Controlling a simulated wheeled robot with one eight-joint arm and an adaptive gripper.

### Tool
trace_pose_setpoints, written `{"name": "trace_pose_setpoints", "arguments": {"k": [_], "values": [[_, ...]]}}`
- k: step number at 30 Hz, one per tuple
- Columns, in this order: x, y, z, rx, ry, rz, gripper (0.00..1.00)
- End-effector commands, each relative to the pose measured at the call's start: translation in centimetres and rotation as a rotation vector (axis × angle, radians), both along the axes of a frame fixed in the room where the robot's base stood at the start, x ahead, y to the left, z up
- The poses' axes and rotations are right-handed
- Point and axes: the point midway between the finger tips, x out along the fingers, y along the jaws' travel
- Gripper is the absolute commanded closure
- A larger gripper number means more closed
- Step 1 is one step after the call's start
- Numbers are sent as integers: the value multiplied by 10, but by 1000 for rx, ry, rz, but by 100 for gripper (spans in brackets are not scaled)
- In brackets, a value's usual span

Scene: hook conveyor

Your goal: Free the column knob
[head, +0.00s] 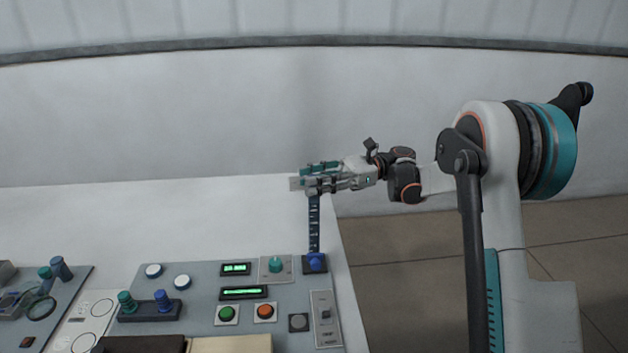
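A dark, narrow, upright column (314,228) with light marks along it stands at the right end of the grey control panel. A blue knob (315,262) sits at its foot on a dark square base. My gripper (308,179) reaches in from the right at the top of the column, with its fingers pointing left. A small grey plate (295,184) shows at the fingertips. The fingers overlap the column's top, so I cannot tell whether they touch or grip anything there. Whatever lies between the fingers is hidden or too small to make out.
The grey panel (200,318) carries a teal knob (276,265), a green button (227,314), an orange button (265,311), lit displays (236,269) and a slide switch (325,316). The white table behind the panel is clear.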

Motion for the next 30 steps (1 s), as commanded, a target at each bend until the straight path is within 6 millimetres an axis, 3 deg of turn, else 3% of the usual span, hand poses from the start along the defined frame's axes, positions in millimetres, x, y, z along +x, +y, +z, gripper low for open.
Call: {"name": "trace_pose_setpoints", "arguments": {"k": [2,14,30], "values": [[0,0,0,0,0,0,49],[0,0,4,0,0,1,49],[0,0,88,0,0,1,49]]}}
